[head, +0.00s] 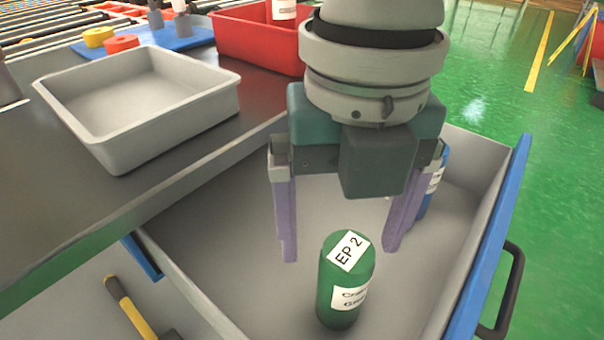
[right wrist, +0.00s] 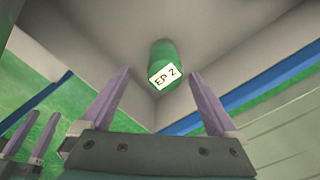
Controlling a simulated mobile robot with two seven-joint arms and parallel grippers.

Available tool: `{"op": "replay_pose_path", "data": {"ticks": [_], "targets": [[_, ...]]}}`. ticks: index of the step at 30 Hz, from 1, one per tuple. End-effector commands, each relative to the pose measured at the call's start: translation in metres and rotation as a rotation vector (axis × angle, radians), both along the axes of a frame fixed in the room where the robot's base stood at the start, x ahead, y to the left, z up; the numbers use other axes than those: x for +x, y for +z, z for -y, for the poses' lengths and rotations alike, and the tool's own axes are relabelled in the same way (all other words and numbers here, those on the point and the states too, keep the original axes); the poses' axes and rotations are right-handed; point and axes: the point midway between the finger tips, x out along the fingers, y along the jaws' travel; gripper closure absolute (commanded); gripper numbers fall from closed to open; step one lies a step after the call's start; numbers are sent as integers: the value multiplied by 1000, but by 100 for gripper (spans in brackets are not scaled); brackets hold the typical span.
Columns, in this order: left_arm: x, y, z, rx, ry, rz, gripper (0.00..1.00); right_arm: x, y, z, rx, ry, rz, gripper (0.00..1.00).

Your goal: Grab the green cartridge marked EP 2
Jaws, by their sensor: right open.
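The green cartridge marked EP 2 (head: 344,285) stands upright in the grey drawer (head: 250,235), with a white label on its top and another on its side. It also shows in the right wrist view (right wrist: 163,58), ahead of the fingertips and centred between them. My right gripper (head: 342,252) is open and empty above the drawer, its two purple fingers spread wide. In the head view the cartridge appears just below and between the fingertips, and no contact shows.
A blue cartridge (head: 432,190) stands in the drawer behind my right finger, partly hidden. The drawer's blue edge (head: 490,240) and black handle (head: 508,290) are at right. A grey tray (head: 190,120) and a red bin (head: 250,42) sit on the table at left. A hammer (head: 130,308) lies lower left.

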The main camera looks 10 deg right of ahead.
Motion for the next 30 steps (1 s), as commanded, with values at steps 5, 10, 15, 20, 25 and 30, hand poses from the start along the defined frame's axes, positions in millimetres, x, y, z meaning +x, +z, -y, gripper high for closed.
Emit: {"op": "replay_pose_path", "data": {"ticks": [5,10,15,20,25,30], "targets": [[0,-10,0,1,0,-1,50,0,-23,1,1,-2,0,5],[0,-21,0,1,0,-1,50,-3,-45,5,-1,-2,-1,5],[0,-32,0,0,1,-1,50,-4,-70,7,0,-2,0,5],[-1,-31,0,-3,2,-1,50,-3,-71,7,0,-1,2,5],[-1,-31,1,-5,5,-2,50,-3,-71,6,0,-1,2,14],[-1,-31,2,-8,6,-2,50,-3,-71,6,0,-1,2,33]]}}
